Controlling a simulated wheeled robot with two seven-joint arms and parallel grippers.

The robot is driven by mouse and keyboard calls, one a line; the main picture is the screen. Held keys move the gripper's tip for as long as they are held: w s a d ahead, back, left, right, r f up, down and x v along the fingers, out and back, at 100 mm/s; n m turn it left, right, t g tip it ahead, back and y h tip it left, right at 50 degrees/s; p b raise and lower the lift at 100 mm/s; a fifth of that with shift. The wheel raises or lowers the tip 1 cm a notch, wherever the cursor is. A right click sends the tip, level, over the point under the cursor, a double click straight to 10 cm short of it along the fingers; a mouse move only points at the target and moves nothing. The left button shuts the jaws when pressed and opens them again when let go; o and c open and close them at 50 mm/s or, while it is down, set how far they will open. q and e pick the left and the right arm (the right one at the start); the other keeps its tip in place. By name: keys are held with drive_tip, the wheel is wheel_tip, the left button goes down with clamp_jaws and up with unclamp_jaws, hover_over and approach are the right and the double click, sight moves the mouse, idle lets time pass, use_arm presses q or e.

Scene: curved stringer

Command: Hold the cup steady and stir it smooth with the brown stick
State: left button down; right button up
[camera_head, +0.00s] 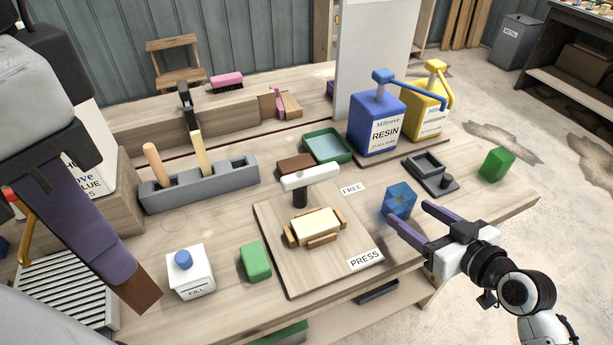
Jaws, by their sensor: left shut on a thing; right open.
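A small blue cup (399,200) stands on the bench, right of the press board. My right gripper (408,220) is open, its two purple fingers pointing at the cup from the lower right. The fingertips are close to the cup; I cannot tell whether they touch it. My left gripper (100,250) reaches down large at the left, shut on a brown piece that looks like the brown stick (140,292). Only its lower end shows below the purple fingers. The stick is well left of the cup. The inside of the cup is not clear.
The press board (275,235) with a T-handle lies left of the cup. A white FILL bottle (190,280) and green block (255,262) are near the stick. Blue (375,122) and yellow (424,100) pump bottles, a dark tray (432,170) and grey rack (215,182) stand behind.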

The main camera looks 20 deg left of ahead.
sight(406, 210)
drive_tip(key=x, duration=0.6)
drive_tip(key=shift+a, duration=0.1)
drive_tip(key=c, duration=1.1)
